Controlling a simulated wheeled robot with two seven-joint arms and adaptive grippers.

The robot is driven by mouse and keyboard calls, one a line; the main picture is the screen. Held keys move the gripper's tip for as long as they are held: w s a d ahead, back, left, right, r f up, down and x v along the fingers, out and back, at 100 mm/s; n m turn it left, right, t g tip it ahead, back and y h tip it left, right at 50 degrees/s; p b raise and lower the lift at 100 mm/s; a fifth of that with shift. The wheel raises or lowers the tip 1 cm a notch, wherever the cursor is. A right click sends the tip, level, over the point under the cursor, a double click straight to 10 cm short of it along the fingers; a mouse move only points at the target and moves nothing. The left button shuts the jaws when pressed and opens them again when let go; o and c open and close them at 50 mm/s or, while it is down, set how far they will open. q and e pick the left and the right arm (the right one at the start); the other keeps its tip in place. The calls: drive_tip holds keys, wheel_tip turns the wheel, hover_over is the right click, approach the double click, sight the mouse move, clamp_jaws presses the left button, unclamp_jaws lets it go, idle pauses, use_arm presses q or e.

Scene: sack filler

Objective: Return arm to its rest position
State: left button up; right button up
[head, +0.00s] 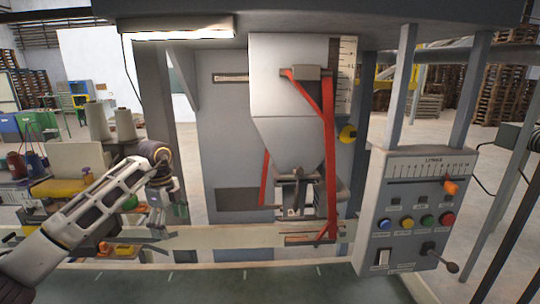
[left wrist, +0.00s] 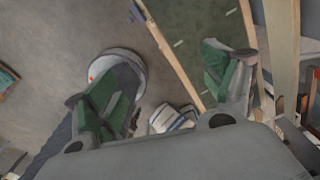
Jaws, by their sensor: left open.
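My left arm comes in from the left in the head view and bends down at the wrist. My left gripper (head: 172,222) hangs over the left part of the bench, left of the filler's hopper. In the left wrist view the left gripper (left wrist: 163,88) has its two green-padded fingers spread wide, with nothing between them. Below the fingers are grey floor and a green surface (left wrist: 205,22) with a pale edge. How far the fingertips are from the bench is hard to tell. My right arm and gripper are not in view.
The grey hopper (head: 290,85) with red straps (head: 329,150) stands at centre. A control panel (head: 412,212) with coloured buttons, an orange slider and a lever is at right. Thread cones (head: 97,122) and a cream machine (head: 78,160) are at left, near my arm.

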use_arm(q)
drive_tip(key=w+d+f+m+t+h, duration=0.1)
drive_tip(key=w+d+f+t+h, duration=0.15)
drive_tip(key=d+f+h, duration=1.35)
drive_tip(key=s+a+f+n+t+y, duration=0.1)
drive_tip(key=f+n+t+y, duration=0.2)
drive_tip(key=f, duration=0.6)
drive_tip(key=a+f+n+t+y, duration=0.1)
drive_tip(key=a+f+n+t, duration=0.2)
drive_tip(key=f, duration=0.6)
drive_tip(key=s+f+n+t+y, duration=0.15)
drive_tip(key=f+n+t, duration=0.3)
drive_tip(key=f, duration=0.45)
drive_tip(key=s+a+f+n+g+y, duration=0.25)
drive_tip(key=s+a+f+y, duration=0.2)
drive_tip(key=s+f, duration=0.75)
drive_tip(key=s+a+f+n+g+y, duration=0.2)
drive_tip(key=s+a+f+n+y, duration=0.25)
drive_tip(key=s+f, duration=0.8)
drive_tip(key=s+f+g+y, duration=0.1)
drive_tip(key=s+f+g, duration=0.2)
drive_tip(key=s, duration=1.3)
drive_tip(key=s+f+n+g+y, duration=0.1)
drive_tip(key=s+f+g, duration=0.3)
drive_tip(key=s+f, duration=0.5)
drive_tip(key=s, duration=0.6)
drive_tip(key=shift+s+d+f+b, duration=0.15)
drive_tip(key=shift+s+d+b, duration=0.2)
drive_tip(key=shift+b, duration=0.05)
